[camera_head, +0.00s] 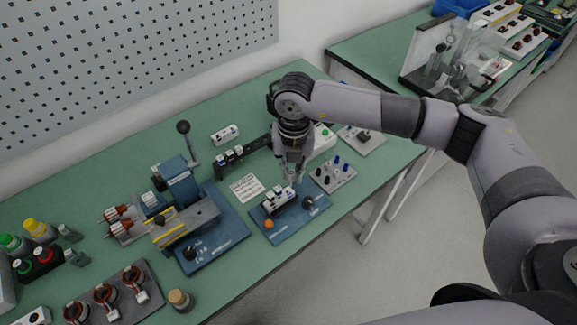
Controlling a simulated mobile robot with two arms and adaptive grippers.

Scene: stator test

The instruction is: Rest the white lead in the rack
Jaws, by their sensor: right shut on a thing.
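My right gripper (292,172) points down over the back edge of a blue board. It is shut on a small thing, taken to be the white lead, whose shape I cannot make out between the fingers. On the blue board (290,228) stands a dark block (279,203) with several white pieces on it, just below and left of the fingertips. A black rail (256,144) with white-topped pieces lies behind and to the left. I cannot tell for sure which of these is the rack. My left gripper is not in view.
A grey plate (345,180) with dark and blue posts lies right of the blue board. A clamp fixture (205,221) on a blue base stands left, with a tall lever. Wound stators stand on a dark tray (149,284) at front left. A white printed card (246,187) lies flat.

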